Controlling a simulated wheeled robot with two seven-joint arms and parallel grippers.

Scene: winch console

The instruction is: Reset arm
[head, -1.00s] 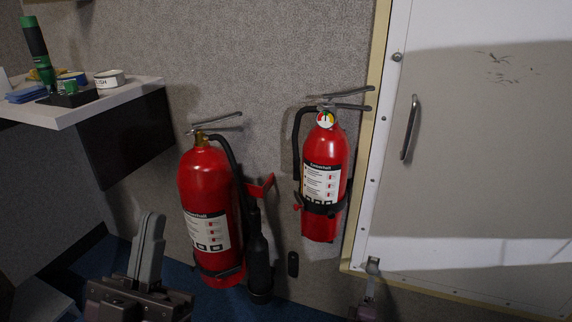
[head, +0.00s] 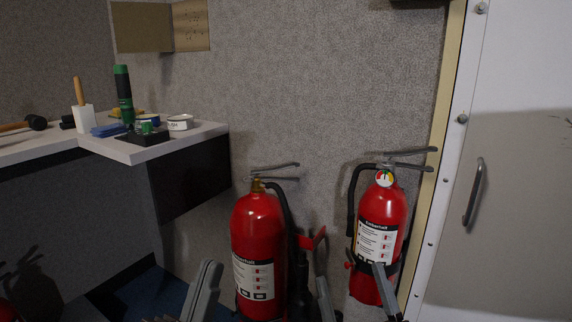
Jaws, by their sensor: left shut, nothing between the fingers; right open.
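My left gripper (head: 206,284) shows at the bottom of the head view, left of the large red fire extinguisher (head: 258,240). Its grey fingers are together and hold nothing. My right gripper (head: 350,274) is at the bottom, right of the left one, with its two fingers spread apart and nothing held. Its right finger overlaps the lower part of the smaller wall-hung red extinguisher (head: 382,215) in the picture. The rest of both grippers is cut off by the lower edge.
A white-framed door with a metal handle (head: 473,192) is at the right.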

